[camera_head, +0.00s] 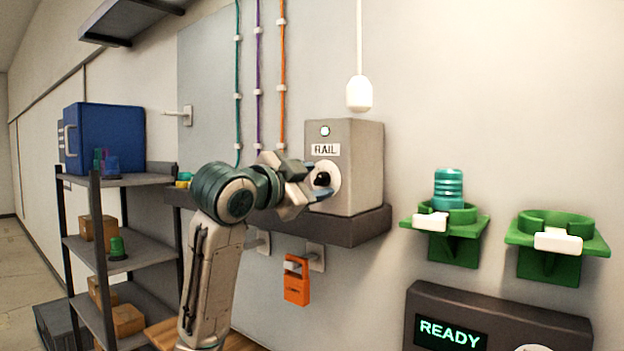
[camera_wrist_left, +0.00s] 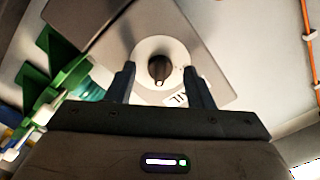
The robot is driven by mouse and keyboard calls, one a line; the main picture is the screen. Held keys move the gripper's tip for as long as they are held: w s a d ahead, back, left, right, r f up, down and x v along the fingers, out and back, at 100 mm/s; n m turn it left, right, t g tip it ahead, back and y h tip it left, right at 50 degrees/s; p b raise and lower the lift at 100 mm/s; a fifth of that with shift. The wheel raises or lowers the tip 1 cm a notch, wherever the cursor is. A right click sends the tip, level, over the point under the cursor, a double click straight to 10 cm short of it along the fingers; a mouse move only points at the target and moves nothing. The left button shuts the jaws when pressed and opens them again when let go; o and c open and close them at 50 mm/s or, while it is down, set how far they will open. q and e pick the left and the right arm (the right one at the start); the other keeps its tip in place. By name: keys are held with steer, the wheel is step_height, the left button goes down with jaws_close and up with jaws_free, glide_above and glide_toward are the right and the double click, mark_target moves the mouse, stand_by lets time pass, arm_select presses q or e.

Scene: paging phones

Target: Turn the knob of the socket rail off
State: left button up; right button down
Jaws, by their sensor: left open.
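The socket rail (camera_head: 358,150) is a grey box labelled RAIL, with a lit button near its top, standing on a dark wall shelf. Its black knob (camera_head: 322,179) sits on a pale round plate on the front face. My left gripper (camera_head: 318,180) is at the box front with its fingers on either side of the knob. In the left wrist view the knob (camera_wrist_left: 160,68) lies between the two open dark fingertips (camera_wrist_left: 160,80), with a gap on both sides. I cannot tell how deep the fingers reach. My right gripper is not in view.
The dark shelf (camera_head: 345,228) runs under the box. An orange tag (camera_head: 296,282) hangs below it. Green holders (camera_head: 440,245) (camera_head: 555,255) stand out from the wall at right, one with a teal cylinder (camera_head: 449,188). A white pendant (camera_head: 359,93) hangs above. A shelving rack (camera_head: 85,240) stands left.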

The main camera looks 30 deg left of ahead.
arm_select(q)
steer(key=c, duration=1)
